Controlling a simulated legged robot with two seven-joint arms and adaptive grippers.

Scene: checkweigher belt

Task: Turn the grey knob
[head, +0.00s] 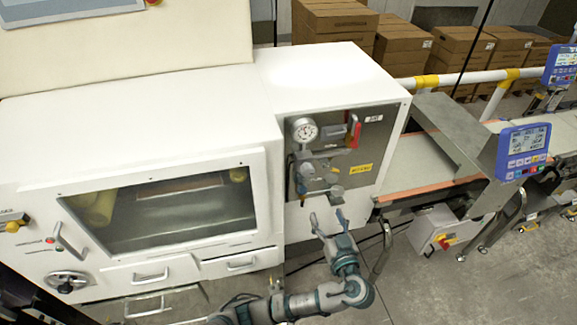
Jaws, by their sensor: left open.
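A grey metal panel (374,128) on the front of the white machine carries several small fittings. A small round grey knob (337,191) sits low on it; another round grey fitting (307,170) is up and to the left, and I cannot tell for sure which is the task's knob. My left gripper (328,217) is just below the panel in the picture, fingers spread and pointing up toward it. Nothing is between the fingers, and they look apart from the knob. My right gripper is not in view.
A round gauge (305,131) and a red lever (356,132) sit higher on the panel. A checkweigher display (522,150) and conveyor belt (420,163) stand to the right. A white drawer front (240,262) is left of my gripper. Open floor (450,285) lies at lower right.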

